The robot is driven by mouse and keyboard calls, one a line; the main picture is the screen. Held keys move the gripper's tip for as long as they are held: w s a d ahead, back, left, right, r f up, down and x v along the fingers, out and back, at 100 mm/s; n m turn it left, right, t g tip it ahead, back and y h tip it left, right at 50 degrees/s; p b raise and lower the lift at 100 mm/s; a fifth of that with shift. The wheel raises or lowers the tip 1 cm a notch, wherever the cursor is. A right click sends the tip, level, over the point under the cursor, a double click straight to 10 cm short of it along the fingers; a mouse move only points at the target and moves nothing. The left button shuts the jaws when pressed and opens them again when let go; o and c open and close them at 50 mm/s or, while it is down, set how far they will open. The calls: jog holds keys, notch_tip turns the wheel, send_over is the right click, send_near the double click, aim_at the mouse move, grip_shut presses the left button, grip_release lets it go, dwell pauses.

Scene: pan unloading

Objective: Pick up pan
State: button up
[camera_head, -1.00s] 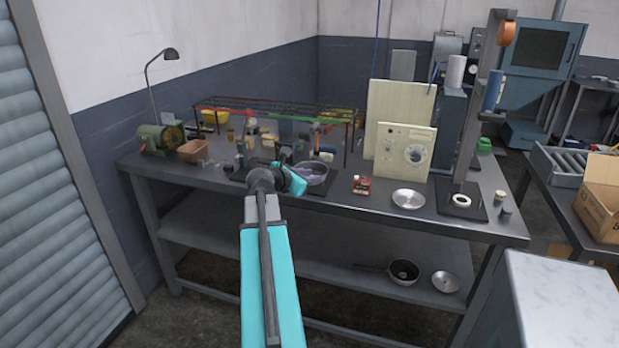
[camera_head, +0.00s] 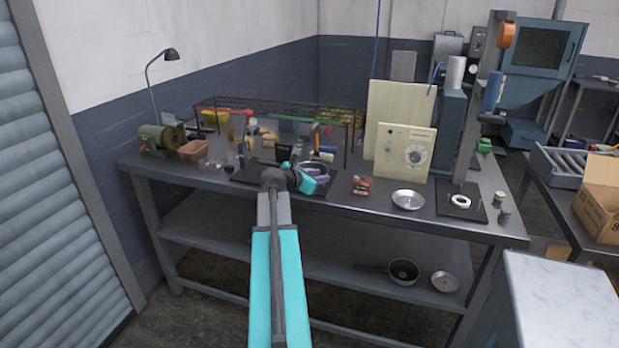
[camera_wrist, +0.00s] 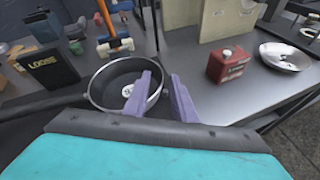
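A dark round pan (camera_wrist: 101,88) sits on the workbench, seen from above in the wrist view. A dark bar on its left looks like its handle. My gripper (camera_wrist: 161,76) is at the pan's right side, its two purple fingers apart. The left finger overlaps the pan's inside in the picture and the right finger is outside it. I cannot tell whether either touches the rim. In the head view my arm and gripper mostly hide this pan. Another dark pan (camera_head: 403,271) stands on the lower shelf.
A hammer (camera_wrist: 111,36) and a dark box marked "LOOSE" (camera_wrist: 47,63) are behind and left. A wire rack (camera_head: 280,112) stands farther back.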

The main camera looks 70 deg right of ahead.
jog(key=shift+x, duration=0.9)
